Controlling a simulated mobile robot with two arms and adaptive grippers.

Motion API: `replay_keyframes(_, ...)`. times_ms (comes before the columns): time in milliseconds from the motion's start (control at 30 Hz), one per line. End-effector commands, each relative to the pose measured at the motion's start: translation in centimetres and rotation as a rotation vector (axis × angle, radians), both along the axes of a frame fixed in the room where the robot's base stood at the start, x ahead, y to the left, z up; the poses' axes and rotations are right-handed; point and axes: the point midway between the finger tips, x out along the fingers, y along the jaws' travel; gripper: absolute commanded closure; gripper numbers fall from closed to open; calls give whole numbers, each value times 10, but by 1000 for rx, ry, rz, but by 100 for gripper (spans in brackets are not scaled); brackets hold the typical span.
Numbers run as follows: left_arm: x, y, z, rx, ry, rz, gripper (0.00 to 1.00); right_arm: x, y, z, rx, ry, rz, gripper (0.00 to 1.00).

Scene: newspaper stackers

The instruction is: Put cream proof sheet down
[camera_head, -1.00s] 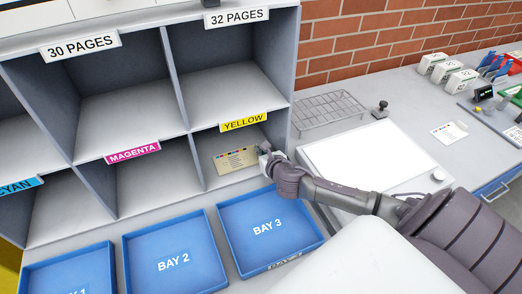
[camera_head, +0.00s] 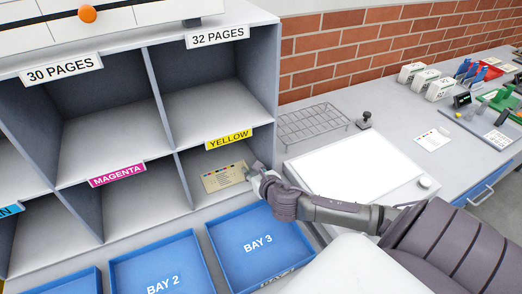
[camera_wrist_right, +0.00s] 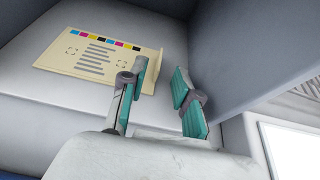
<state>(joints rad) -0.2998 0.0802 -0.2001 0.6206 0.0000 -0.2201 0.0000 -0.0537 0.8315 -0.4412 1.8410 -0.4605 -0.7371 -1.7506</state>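The cream proof sheet (camera_head: 224,177) lies on the floor of the cubby under the yellow YELLOW label (camera_head: 229,138). In the right wrist view the sheet (camera_wrist_right: 95,52) shows a row of colour patches and lines of text. My right gripper (camera_head: 255,171) is at the cubby's opening, at the sheet's right edge. In the right wrist view its fingers (camera_wrist_right: 160,78) stand apart with nothing between them. One finger overlaps the sheet's near right corner; whether it touches the sheet cannot be told. My left gripper is not in view.
Blue trays BAY 2 (camera_head: 160,272) and BAY 3 (camera_head: 262,250) stand in front of the cubbies. The MAGENTA cubby (camera_head: 135,200) is empty. A white panel (camera_head: 352,165), a wire rack (camera_head: 312,122) and a dark-knobbed stamp (camera_head: 364,120) are on the counter to the right.

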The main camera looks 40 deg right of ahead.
Motion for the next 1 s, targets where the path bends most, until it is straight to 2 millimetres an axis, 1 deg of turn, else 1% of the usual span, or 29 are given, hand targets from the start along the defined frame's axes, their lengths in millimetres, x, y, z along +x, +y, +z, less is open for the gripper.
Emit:
replay_keyframes(33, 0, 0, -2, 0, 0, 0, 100, -13, 3, 3, -3, 4, 5, 69)
replay_keyframes(200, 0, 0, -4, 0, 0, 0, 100, -45, 11, 17, -2, 4, 3, 69)
replay_keyframes(300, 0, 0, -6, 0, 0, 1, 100, -59, 14, 23, -1, 3, 3, 69)
replay_keyframes(400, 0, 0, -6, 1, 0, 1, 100, -69, 16, 28, -1, 1, 2, 69)
replay_keyframes(567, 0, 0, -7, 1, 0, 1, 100, -75, 18, 32, 1, 1, 1, 69)
replay_keyframes(1000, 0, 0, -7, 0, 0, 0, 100, -75, 18, 32, 0, 0, 1, 69)
